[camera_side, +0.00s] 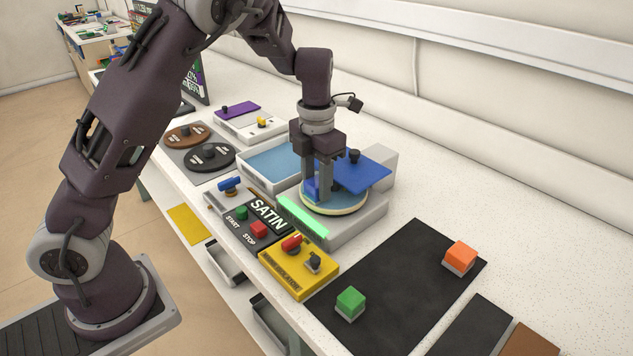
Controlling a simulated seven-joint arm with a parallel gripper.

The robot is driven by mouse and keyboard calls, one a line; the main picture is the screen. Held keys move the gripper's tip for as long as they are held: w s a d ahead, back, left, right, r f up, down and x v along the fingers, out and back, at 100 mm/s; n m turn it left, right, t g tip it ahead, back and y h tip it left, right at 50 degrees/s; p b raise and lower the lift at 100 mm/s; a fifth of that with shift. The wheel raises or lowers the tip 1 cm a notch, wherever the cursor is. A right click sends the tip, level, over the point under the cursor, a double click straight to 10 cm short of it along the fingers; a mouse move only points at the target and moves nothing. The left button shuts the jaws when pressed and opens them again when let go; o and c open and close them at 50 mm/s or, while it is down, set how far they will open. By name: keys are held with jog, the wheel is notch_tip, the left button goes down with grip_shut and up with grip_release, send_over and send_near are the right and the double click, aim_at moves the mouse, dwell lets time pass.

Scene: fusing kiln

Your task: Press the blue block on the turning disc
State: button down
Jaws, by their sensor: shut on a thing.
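The turning disc (349,208) is a round, cream-rimmed plate on a pale grey housing (345,232). My gripper (325,197) points straight down over it, with its fingertips low at the disc's surface. It is shut on the blue block (311,187), of which only a part shows beside the left finger. The fingers hide the rest, and I cannot tell whether the block touches the disc. Whether the disc is turning cannot be told from this one picture.
A blue panel (371,174) with a black knob (353,156) is close behind my gripper. Green (351,302) and orange (460,256) blocks sit on a black mat (409,276).

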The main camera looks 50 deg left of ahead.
jog(key=shift+r, duration=0.15)
jog(key=shift+r, duration=3.4)
